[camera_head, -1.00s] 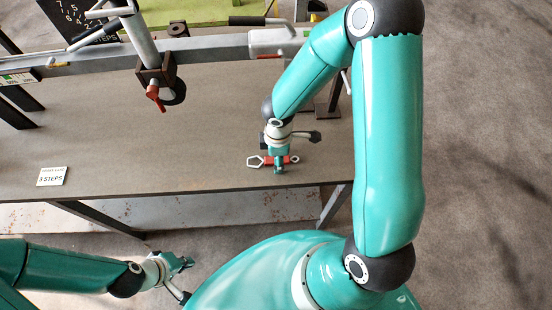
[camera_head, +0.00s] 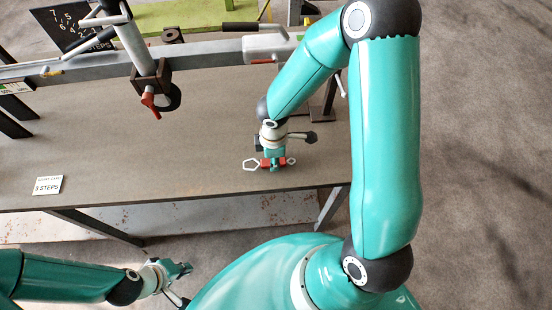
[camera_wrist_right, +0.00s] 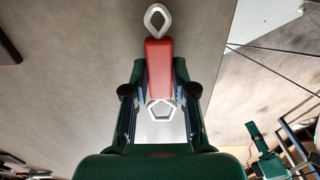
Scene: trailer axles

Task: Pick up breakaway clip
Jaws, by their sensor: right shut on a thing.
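The breakaway clip is a red body (camera_head: 265,162) with a pale metal loop at each end. My right gripper (camera_head: 275,165) is shut on the red body, over the brown table. In the right wrist view the clip (camera_wrist_right: 159,65) lies between the fingers of my right gripper (camera_wrist_right: 160,98). One loop points away from the gripper and the larger loop sits between the fingers. I cannot tell how far the clip is above the table. My left gripper (camera_head: 180,270) is off the table's front edge, low at the left, and its opening is unclear.
A grey trailer beam (camera_head: 205,53) with a clamp and red handle (camera_head: 150,104) runs along the back of the table (camera_head: 110,135). A small white card reading 3 STEPS (camera_head: 47,185) lies at the front left. The table between card and clip is clear.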

